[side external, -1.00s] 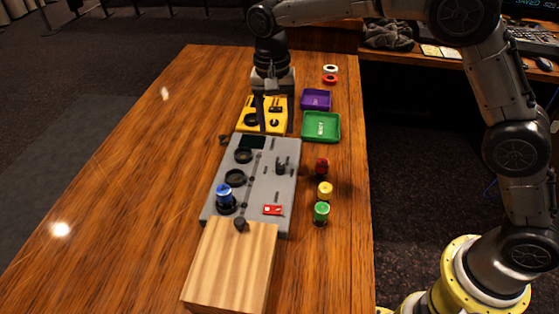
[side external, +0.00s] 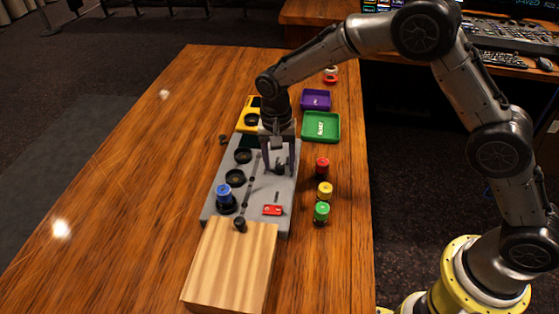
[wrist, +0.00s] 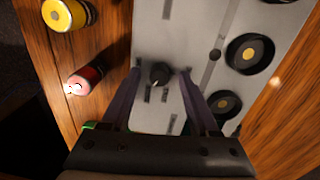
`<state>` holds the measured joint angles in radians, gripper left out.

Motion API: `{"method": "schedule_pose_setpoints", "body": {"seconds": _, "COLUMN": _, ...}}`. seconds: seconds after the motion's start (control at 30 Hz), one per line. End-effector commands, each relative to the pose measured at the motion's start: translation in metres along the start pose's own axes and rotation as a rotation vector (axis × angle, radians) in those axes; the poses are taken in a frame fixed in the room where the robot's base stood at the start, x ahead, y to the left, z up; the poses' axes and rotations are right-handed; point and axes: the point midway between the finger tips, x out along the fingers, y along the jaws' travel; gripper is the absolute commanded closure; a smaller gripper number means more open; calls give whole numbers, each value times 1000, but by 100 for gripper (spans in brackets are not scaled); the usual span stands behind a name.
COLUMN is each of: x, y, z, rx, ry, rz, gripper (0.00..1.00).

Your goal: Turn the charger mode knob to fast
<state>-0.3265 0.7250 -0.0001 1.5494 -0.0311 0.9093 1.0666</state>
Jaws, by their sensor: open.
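A small black knob (wrist: 159,73) with dark marks around it stands on a grey panel (wrist: 165,118); labels are too small to read. The panel also shows in the side view (side external: 256,205). My gripper (side external: 279,172) is over the right part of the panel, pointing down, open and empty. In the wrist view its two fingers stand on either side of the knob, with a gap on each side. I cannot tell how far down the fingertips reach. In the side view the fingers largely hide the knob. A yellow box (side external: 244,126) behind the panel is partly covered by my arm.
Red (side external: 321,168), yellow (side external: 325,191) and green (side external: 321,212) cylinders stand right of the panel. A blue cylinder (side external: 223,194) stands on it, near a red switch (side external: 272,210). Green (side external: 321,127) and purple (side external: 316,100) trays lie behind. A wooden block (side external: 230,265) sits in front.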

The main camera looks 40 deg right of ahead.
Motion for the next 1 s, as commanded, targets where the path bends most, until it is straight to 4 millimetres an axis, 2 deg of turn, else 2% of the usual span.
{"method": "schedule_pose_setpoints", "body": {"seconds": 0.1, "x": 0, "y": 0, "z": 0, "rx": 0, "ry": 0, "rz": 0, "gripper": 41}}
{"method": "schedule_pose_setpoints", "body": {"seconds": 0.43, "x": 0, "y": 0, "z": 0, "rx": 0, "ry": 0, "rz": 0, "gripper": 100}}
{"method": "schedule_pose_setpoints", "body": {"seconds": 0.77, "x": -1, "y": 0, "z": 0, "rx": -12, "ry": 0, "rz": 0, "gripper": 100}}
{"method": "schedule_pose_setpoints", "body": {"seconds": 1.0, "x": -1, "y": 0, "z": 0, "rx": -100, "ry": 5, "rz": 0, "gripper": 100}}
